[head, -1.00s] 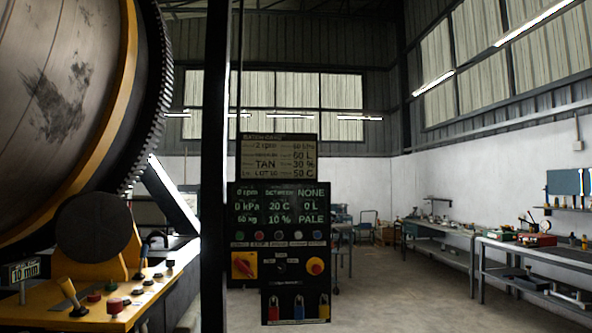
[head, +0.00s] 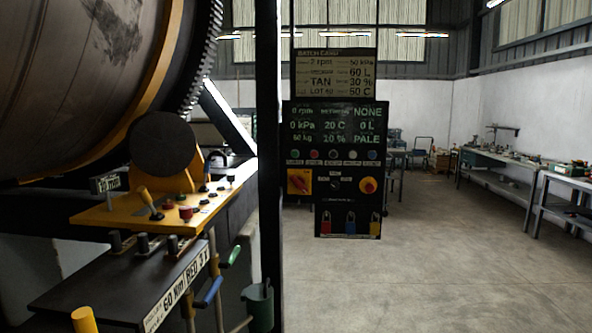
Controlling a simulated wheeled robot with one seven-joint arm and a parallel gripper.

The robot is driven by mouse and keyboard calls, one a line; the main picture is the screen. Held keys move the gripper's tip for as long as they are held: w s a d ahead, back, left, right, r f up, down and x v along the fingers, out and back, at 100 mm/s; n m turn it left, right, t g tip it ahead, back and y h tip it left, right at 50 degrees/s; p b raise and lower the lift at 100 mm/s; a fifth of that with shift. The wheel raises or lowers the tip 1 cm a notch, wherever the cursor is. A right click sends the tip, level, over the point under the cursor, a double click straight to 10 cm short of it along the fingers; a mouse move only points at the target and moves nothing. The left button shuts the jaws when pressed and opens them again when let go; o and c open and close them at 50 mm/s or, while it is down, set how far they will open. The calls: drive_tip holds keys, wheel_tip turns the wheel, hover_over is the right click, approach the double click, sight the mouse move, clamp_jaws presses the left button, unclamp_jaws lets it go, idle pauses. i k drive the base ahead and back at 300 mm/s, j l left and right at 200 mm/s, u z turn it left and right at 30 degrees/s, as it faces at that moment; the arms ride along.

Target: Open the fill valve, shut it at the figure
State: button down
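Two lever handles, one green (head: 231,256) and one blue (head: 208,292), sit on pipes below the yellow ledge at lower left; I cannot tell which, if either, is the fill valve. The batch card (head: 335,74) stands above the dark control panel (head: 335,189) and shows 2 rpm, 60 L, TAN, 30 % and 50 C. The panel's display (head: 335,125) reads 0 rpm, 0 kPa, 20 C, 10 %, 0 L, NONE and PALE. My gripper is not in view.
A large drum (head: 85,80) with a toothed rim fills the upper left. A yellow ledge (head: 120,213) with knobs and a dark table (head: 95,285) stand below it. A black post (head: 269,160) rises beside the panel. Workbenches (head: 500,168) line the right wall; the floor (head: 430,260) between is clear.

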sight(205, 302)
drive_tip(key=i+j+u, duration=0.2)
drive_tip(key=u, duration=0.25)
drive_tip(key=i+u, duration=0.75)
drive_tip(key=u, duration=0.2)
drive_tip(key=i+l+u, duration=0.1)
drive_tip(key=i+u, duration=0.2)
drive_tip(key=u, duration=0.2)
drive_tip(key=i+l+u, duration=0.25)
drive_tip(key=u, duration=0.2)
